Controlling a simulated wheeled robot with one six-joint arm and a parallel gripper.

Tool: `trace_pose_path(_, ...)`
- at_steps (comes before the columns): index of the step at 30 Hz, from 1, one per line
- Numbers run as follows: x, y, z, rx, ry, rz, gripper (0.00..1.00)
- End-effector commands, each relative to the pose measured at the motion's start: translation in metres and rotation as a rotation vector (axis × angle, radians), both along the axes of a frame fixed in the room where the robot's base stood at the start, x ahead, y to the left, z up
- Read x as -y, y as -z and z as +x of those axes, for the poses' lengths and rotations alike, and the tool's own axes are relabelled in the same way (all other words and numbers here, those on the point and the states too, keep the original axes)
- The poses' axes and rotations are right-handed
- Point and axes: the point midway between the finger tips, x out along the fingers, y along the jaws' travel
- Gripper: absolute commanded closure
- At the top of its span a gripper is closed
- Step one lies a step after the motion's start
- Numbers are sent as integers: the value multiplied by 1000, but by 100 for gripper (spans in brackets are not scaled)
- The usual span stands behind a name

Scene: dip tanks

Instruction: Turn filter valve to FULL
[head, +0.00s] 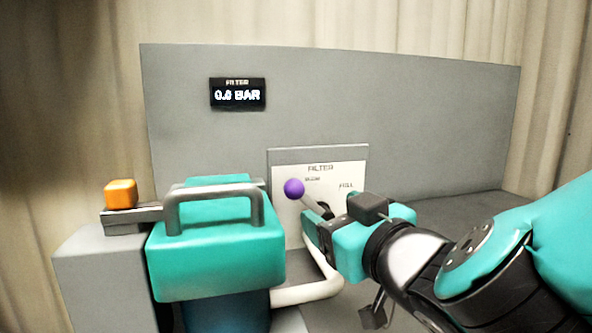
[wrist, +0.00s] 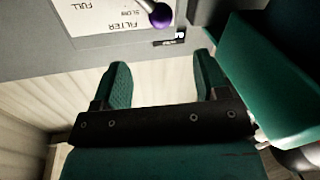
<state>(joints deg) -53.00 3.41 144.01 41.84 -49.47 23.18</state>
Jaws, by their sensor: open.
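The filter valve is a lever with a purple ball knob (head: 293,188) on a white panel (head: 345,170) marked FILTER, SLOW and FULL. The lever points up and left, with its knob left of the SLOW mark; FULL is to the right. My gripper (head: 316,228) is in front of the panel, just below and right of the knob, and hides part of the lever's base. In the wrist view, upside down, the knob (wrist: 159,14) lies beyond the tips of my gripper (wrist: 162,68). The jaws are apart with nothing between them.
A display (head: 238,94) on the grey wall reads FILTER, about 0.0 BAR. A teal housing with a grey handle (head: 213,192) stands left of my gripper, with a pale pipe (head: 305,292) below. An orange block (head: 120,194) sits far left. The wall right of the panel is clear.

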Motion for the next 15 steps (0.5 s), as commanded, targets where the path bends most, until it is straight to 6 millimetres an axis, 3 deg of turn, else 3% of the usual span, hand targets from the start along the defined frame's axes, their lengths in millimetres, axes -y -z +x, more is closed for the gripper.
trace_pose_path(9,-31,-3,64,-2,4,0,33)
trace_pose_path(15,-47,-1,94,-3,2,2,33)
